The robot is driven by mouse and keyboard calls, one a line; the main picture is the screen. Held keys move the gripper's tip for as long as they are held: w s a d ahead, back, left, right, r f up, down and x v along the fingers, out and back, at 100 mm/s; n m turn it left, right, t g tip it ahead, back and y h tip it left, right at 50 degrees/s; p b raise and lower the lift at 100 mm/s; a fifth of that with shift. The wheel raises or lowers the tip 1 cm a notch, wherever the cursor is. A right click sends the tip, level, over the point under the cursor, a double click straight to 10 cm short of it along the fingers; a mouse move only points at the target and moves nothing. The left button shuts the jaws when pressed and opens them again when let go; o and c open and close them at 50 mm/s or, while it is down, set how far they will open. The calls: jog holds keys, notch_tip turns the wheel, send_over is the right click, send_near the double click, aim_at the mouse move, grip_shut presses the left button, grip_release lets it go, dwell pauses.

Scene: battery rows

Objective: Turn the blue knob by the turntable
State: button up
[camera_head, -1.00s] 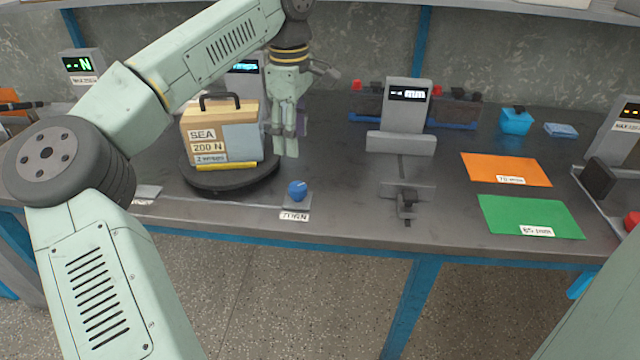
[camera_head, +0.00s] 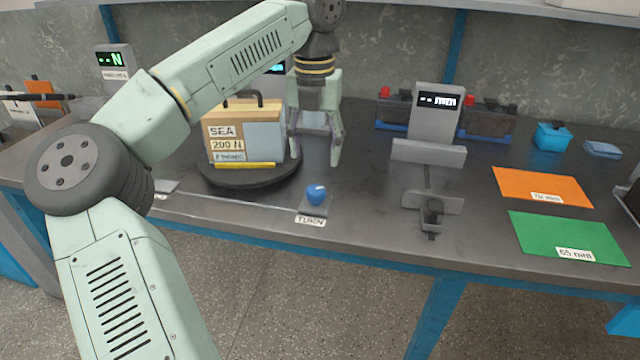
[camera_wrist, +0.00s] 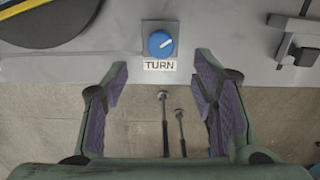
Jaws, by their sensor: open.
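The blue knob (camera_head: 316,194) sits on a small grey base at the front of the bench, with a "TURN" label in front of it. In the wrist view the knob (camera_wrist: 160,43) has a white pointer mark and lies beyond the fingertips, between their lines. My gripper (camera_head: 315,158) is open and empty, pointing down above and behind the knob, apart from it. The wrist view shows both fingers (camera_wrist: 162,82) spread wide. The black turntable (camera_head: 246,180) stands left of the knob and carries a box marked "SEA 200 N" (camera_head: 262,140).
A grey gauge stand with a display (camera_head: 435,115) and a slide stands right of the knob. An orange mat (camera_head: 520,183) and a green mat (camera_head: 545,230) lie farther right, with a blue container (camera_head: 552,138) behind. The bench's front edge is close to the knob.

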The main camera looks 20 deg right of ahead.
aim_at(316, 189)
notch_tip(316, 189, down, 9)
jog(key=shift+r+p, duration=0.1)
jog(key=shift+p, duration=0.25)
jog(key=shift+c, duration=0.5)
jog(key=c, duration=1.1)
jog(key=shift+o, duration=0.2)
jog(key=shift+m, duration=0.3)
